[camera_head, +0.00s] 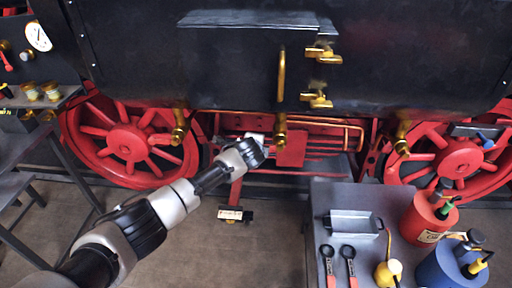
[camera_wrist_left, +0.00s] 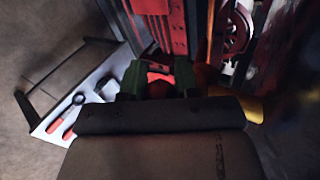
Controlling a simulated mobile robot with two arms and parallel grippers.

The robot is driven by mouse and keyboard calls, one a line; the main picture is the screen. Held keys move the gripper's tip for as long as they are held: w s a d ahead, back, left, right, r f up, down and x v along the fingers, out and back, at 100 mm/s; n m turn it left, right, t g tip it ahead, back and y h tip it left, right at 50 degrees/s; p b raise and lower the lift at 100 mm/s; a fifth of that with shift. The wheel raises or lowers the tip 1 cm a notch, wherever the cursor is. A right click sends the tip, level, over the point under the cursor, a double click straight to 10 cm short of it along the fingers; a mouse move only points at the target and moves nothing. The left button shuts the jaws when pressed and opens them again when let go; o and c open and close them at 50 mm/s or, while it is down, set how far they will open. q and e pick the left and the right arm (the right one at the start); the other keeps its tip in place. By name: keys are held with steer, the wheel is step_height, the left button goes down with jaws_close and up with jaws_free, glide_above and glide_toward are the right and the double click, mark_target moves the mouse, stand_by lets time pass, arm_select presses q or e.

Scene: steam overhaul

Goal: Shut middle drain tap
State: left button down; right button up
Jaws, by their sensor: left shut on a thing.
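The middle drain tap (camera_head: 280,132) is a brass fitting hanging below the black side of the engine in the head view. My left gripper (camera_head: 265,146) reaches up to it from the lower left, right beside its lower end. In the left wrist view my left gripper (camera_wrist_left: 159,80) shows two green fingertips closed on a small red piece (camera_wrist_left: 160,72), seemingly the tap's handle. Brass (camera_wrist_left: 252,107) shows just right of the fingers. The handle's angle is hidden by the fingers. My right gripper is not in view.
Similar brass taps hang at left (camera_head: 178,127) and right (camera_head: 402,136), near red wheels (camera_head: 126,142). A grey table (camera_head: 320,205) at lower right holds a metal tray (camera_head: 353,223), two spanners, a red can (camera_head: 428,218) and a blue can (camera_head: 450,268). Open floor lies between arm and table.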

arm_select(q)
steer(key=shift+r, duration=0.2)
stand_by(0.4)
steer(key=c, duration=0.8)
jaws_free()
steer(key=b+v, duration=0.1)
steer(key=v, duration=0.9)
steer(key=shift+s+d+r, duration=0.15)
steer(key=shift+s+r, duration=0.1)
steer(key=shift+s, duration=0.05)
